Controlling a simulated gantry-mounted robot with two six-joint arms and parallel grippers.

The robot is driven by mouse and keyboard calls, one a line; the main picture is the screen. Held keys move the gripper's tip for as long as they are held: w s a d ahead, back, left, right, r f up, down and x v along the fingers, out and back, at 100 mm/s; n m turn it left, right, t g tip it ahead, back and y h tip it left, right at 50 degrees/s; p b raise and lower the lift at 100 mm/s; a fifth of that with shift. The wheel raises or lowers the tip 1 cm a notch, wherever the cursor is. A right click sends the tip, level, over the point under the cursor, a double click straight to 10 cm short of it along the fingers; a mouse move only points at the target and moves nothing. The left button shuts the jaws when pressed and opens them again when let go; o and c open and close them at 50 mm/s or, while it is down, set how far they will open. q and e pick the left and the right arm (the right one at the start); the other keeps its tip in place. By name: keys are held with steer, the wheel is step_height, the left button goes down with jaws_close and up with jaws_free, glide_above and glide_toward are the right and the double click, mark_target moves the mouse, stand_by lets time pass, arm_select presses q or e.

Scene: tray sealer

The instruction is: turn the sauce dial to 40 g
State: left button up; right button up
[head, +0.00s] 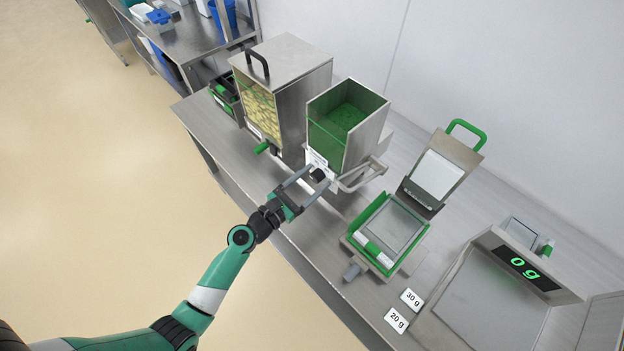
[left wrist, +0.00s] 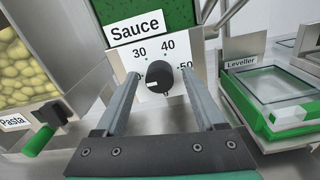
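The sauce dial (head: 318,175) is a black round knob on the front of the green-filled sauce dispenser (head: 347,119). In the left wrist view the dial (left wrist: 158,82) sits on a white plate (left wrist: 150,60) marked 30, 40 and 50, with another number partly hidden at left. A small white mark shows on the knob's lower left side, away from the 40. My left gripper (head: 316,178) is open, its fingers (left wrist: 160,80) on either side of the dial, with gaps visible. My right gripper is not in view.
The pasta dispenser (head: 290,75) with a green handle (left wrist: 40,138) stands to the left. The leveller (head: 362,238) and a scale reading 0 g (head: 525,268) stand to the right. Cards (head: 398,320) marked 20 g and 30 g lie on the bench.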

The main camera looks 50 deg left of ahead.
arm_select(q)
jaws_close()
steer(key=shift+m, duration=0.3)
steer(key=m+b, duration=0.2)
steer(key=m, duration=0.3)
steer(key=shift+f, duration=0.1)
steer(key=m+b, duration=0.2)
steer(key=m, duration=0.4)
steer(key=shift+m+b, duration=0.4)
steer(key=m+b, duration=0.3)
steer(key=m, duration=0.3)
steer(key=m+b, duration=0.2)
steer(key=m, duration=0.3)
steer(key=shift+m, duration=0.3)
